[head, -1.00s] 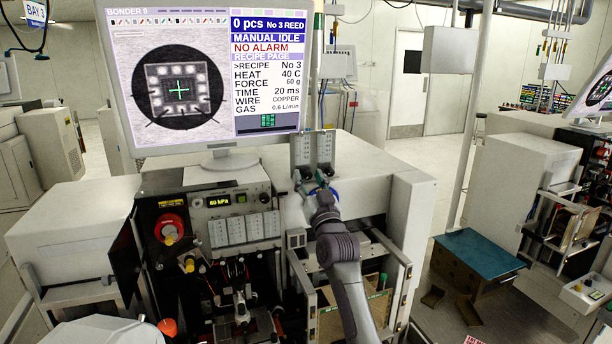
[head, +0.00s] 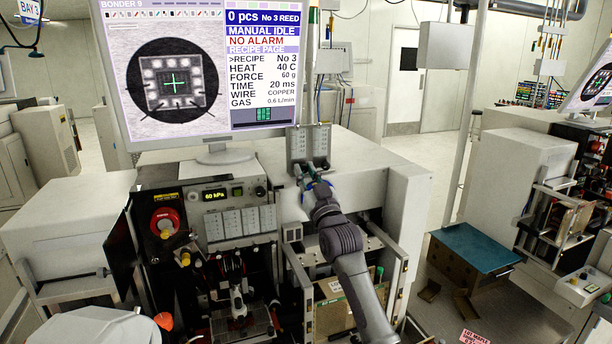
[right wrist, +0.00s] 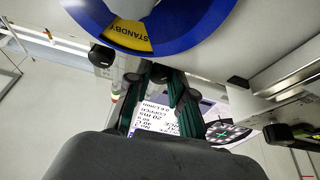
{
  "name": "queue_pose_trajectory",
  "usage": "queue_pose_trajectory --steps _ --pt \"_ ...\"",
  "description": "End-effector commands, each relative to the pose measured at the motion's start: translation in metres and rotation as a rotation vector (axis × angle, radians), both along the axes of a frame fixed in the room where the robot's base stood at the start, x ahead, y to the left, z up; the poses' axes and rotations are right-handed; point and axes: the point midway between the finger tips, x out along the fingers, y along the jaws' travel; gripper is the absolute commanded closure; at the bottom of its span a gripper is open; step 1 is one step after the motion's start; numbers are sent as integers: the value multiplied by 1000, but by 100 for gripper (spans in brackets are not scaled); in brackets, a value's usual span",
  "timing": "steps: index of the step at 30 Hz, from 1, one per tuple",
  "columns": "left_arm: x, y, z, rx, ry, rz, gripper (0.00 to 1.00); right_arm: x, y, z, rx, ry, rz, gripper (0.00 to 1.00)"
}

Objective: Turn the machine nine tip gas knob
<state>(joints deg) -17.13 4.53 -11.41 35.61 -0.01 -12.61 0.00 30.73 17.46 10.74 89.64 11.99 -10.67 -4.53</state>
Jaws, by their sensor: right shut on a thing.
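Machine nine carries the monitor marked BONDER 9 (head: 175,75), whose recipe page shows gas at 0.6 L/min. The grey gas meter panel (head: 308,146) stands on the machine's top front, right of the monitor. My right gripper (head: 304,175) is at the foot of this panel. In the right wrist view my right gripper (right wrist: 158,78) has its dark green-padded fingers together at a small black knob (right wrist: 158,71). It is shut on this knob, which the fingers partly cover; its pointer cannot be read. My left gripper is not in view.
Other black knobs show nearby in the right wrist view, one to the left (right wrist: 102,55). A red rotary switch (head: 165,222) and a 60 kPa display (head: 214,195) are on the machine's left front.

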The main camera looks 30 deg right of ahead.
Motion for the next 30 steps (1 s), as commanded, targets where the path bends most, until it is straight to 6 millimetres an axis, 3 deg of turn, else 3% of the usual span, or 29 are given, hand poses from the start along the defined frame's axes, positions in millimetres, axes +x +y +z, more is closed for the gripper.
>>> queue_pose_trajectory --steps 4,5,9,20,30 --pt "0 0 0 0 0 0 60 0 0 3 0 -5 -1 100" --pt "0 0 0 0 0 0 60 0 0 3 0 -5 -1 73" --pt "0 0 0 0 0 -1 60 0 0 2 1 -4 -1 53" --pt "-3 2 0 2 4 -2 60 -5 1 -2 2 -1 0 53" --pt "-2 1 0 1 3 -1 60 -63 14 -27 1 0 -1 53"
